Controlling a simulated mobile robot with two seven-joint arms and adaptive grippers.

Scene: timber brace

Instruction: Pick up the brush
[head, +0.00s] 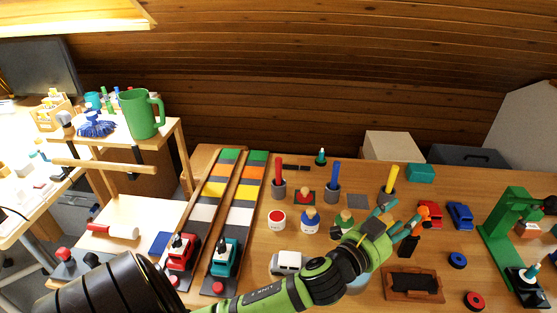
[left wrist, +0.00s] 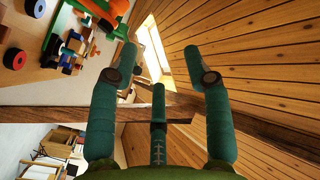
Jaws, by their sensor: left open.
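A blue bristly thing (head: 97,125), which may be the brush, lies on the small wooden shelf at the left in the head view. A white piece with a red end (head: 112,231) lies lower down on the pale surface; I cannot tell if it is a brush. My left gripper (head: 400,218) is open and empty over the right part of the workbench, far from both. Its spread teal fingers also show in the left wrist view (left wrist: 160,65), with nothing between them. My right gripper is out of view.
A green mug (head: 142,113) stands on the shelf beside the blue thing. The workbench holds two striped tracks with a red vehicle (head: 180,252) and a teal vehicle (head: 223,257), several pots, a dark wooden tray (head: 413,284) and a green stand (head: 497,240).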

